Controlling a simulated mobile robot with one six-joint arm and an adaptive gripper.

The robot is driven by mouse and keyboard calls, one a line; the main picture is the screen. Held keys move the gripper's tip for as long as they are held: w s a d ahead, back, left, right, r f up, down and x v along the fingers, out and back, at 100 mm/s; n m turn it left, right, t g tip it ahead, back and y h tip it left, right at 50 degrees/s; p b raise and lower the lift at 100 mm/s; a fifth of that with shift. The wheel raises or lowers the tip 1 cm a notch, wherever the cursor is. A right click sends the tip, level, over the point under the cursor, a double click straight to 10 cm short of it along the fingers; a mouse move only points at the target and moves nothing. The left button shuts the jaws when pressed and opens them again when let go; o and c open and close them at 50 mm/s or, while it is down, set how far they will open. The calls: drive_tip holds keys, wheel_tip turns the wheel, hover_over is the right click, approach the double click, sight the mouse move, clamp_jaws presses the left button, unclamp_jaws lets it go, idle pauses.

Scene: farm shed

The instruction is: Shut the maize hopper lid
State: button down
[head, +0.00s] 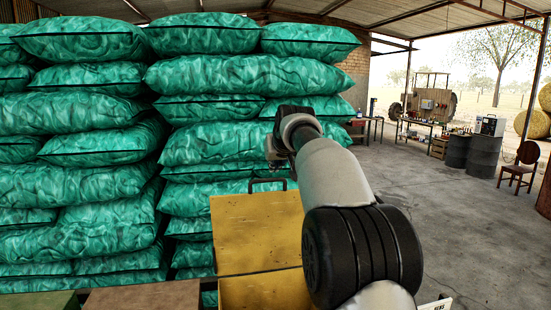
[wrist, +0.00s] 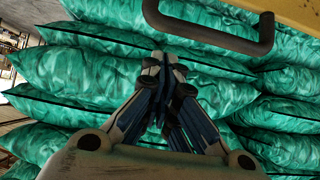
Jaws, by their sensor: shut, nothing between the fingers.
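The yellow hopper (head: 262,292) is at the bottom middle of the head view, and no label shows on it. Its yellow lid (head: 256,235) stands raised, with a dark handle (head: 270,182) on its top edge. In the wrist view, the handle (wrist: 262,38) and a strip of the lid (wrist: 296,14) show at the upper right. My gripper (wrist: 163,62) is shut and empty, left of and below the handle in that view, apart from it in the picture. In the head view, my arm hides most of the gripper, just right of and above the lid.
Green sacks (head: 85,180) are stacked high behind the hopper and fill most of the wrist view. A brown top (head: 143,297) and a green top (head: 38,301) lie left of the hopper. Open concrete floor (head: 440,225) is on the right, with drums (head: 484,157) and a chair (head: 519,167) beyond.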

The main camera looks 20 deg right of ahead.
drive_tip(key=s, duration=0.3)
drive_tip(key=shift+a+f+b, duration=0.25)
drive_tip(key=shift+b, duration=0.15)
drive_tip(key=shift+f, duration=0.1)
drive_tip(key=shift+s, duration=0.1)
drive_tip(key=shift+f+b, duration=0.1)
drive_tip(key=shift+b, duration=0.2)
